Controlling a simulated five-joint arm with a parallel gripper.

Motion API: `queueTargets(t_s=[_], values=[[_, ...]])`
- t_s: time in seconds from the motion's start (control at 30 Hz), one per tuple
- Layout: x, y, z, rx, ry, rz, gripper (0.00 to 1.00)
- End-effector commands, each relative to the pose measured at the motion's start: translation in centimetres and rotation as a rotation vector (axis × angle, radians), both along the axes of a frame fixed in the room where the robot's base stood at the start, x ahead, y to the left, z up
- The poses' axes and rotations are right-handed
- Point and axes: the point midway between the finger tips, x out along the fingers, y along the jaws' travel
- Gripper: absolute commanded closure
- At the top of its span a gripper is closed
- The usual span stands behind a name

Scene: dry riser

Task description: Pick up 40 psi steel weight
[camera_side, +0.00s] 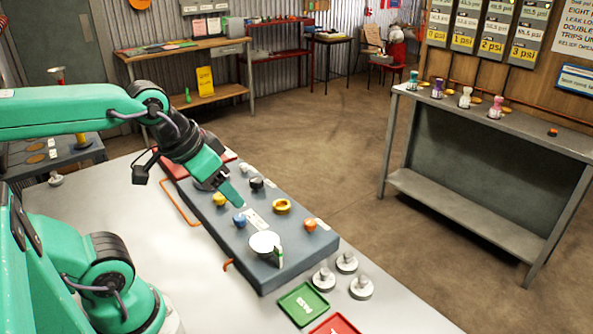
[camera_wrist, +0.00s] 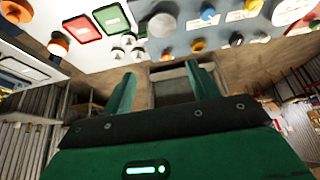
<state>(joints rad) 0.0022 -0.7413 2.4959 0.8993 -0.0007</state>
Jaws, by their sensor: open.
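Several small steel weights with upright stems show in the side view. A cluster of three stands on the pale bench beside the panel's near end: one (camera_side: 323,279), one behind it (camera_side: 347,262) and one to the right (camera_side: 361,287). They also show in the wrist view (camera_wrist: 128,41). Another pale knobbed piece (camera_side: 56,179) sits at the far left. I cannot read any psi marking, so I cannot tell which is 40 psi. My gripper (camera_side: 238,197) is open and empty above the grey panel, well left of the cluster. Its two fingers show in the wrist view (camera_wrist: 160,84).
The grey panel (camera_side: 292,262) carries a white gauge (camera_side: 265,243) and coloured knobs. A green tray (camera_side: 303,304) and a red tray (camera_side: 336,326) lie near the weights. A side table (camera_side: 490,125) with coloured fittings stands right, across open floor.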

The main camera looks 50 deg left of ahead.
Motion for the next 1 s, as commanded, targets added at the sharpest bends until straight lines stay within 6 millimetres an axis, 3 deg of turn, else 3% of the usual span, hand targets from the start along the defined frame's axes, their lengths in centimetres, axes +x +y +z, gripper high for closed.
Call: queueTargets(t_s=[0.17, 0.47, 1.0], values=[[1.0, -0.4, -0.2, -0.002, 0.028, -0.011, 0.41], [4.5, -1.9, -1.5, -0.004, 0.121, -0.051, 0.41], [11.2, -6.1, -7.3, 0.01, 0.31, -0.125, 0.41]])
